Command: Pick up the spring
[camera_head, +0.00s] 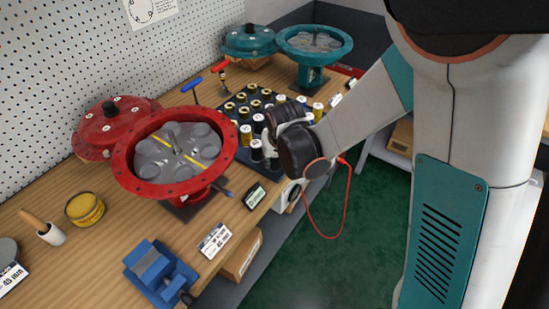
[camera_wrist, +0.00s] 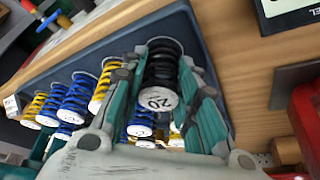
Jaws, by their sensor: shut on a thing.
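A black coil spring (camera_wrist: 161,72) with a white end marked "20" sits between the two teal fingers of my gripper (camera_wrist: 163,68) in the wrist view. The gripper is shut on it. The spring is at the tray (camera_wrist: 205,60); whether it still touches the tray floor I cannot tell. Blue springs (camera_wrist: 75,97) and yellow springs (camera_wrist: 103,86) stand to its left. In the head view my gripper (camera_head: 268,139) is at the right edge of the spring tray (camera_head: 236,150), and the wrist partly hides the tray.
An open red actuator housing (camera_head: 118,165) stands left of the tray, and a teal one (camera_head: 342,48) stands behind it. A small display device (camera_head: 255,196) lies in front of the tray. A blue vise (camera_head: 160,272) is at the front edge. A red cable (camera_head: 343,215) hangs near my wrist.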

